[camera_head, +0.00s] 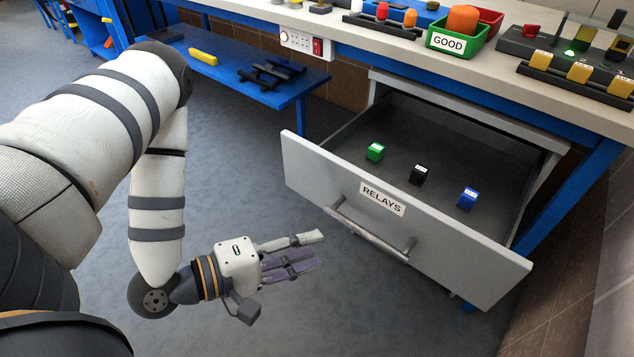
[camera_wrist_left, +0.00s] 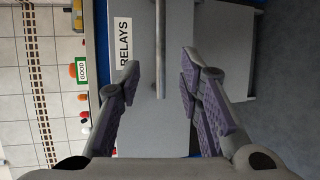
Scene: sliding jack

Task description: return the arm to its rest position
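My left gripper (camera_head: 305,252) is in front of the open drawer, to the left of its metal handle (camera_head: 368,232) in the head view. Its fingers are apart with nothing between them, as the left wrist view (camera_wrist_left: 158,88) also shows. The handle (camera_wrist_left: 160,50) lies beyond the fingertips there, apart from them. The drawer front (camera_head: 300,165) carries a RELAYS label. My left arm (camera_head: 158,190) reaches in from the left and bends down to the gripper. My right gripper does not show.
The drawer holds a green relay (camera_head: 375,152), a black relay (camera_head: 418,175) and a blue relay (camera_head: 468,197). Above is the workbench (camera_head: 395,52) with a green GOOD bin (camera_head: 462,40). A blue low shelf (camera_head: 225,72) stands behind. The floor around the gripper is clear.

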